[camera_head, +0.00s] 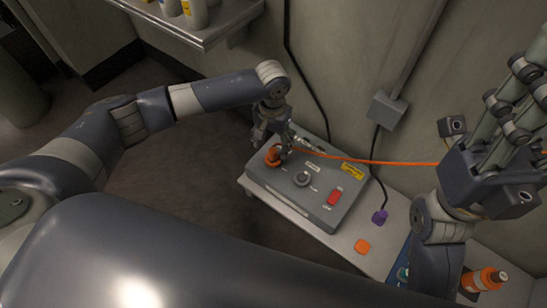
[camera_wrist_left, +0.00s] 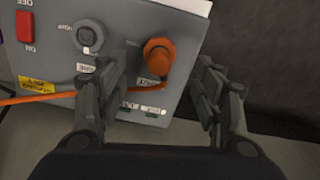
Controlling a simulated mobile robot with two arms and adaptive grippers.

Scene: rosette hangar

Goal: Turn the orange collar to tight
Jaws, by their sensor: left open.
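The orange collar (camera_head: 272,157) sits at the left end of the grey sloped control box (camera_head: 325,212). In the left wrist view the collar (camera_wrist_left: 158,56) stands up from the panel, with an orange cable near it. My left gripper (camera_head: 270,140) is over the collar. In the wrist view its open fingers (camera_wrist_left: 160,85) are on either side of the collar, with a visible gap on each side. The label by the collar is too small to read. My right gripper (camera_head: 510,105) is raised at the right, away from the box; its fingers run toward the picture edge.
The box carries a grey knob (camera_head: 303,179) and a red switch (camera_head: 335,197). A purple plug (camera_head: 379,216), an orange block (camera_head: 362,246) and an orange bottle (camera_head: 485,280) are on the bench. A shelf (camera_head: 210,35) juts out at upper left.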

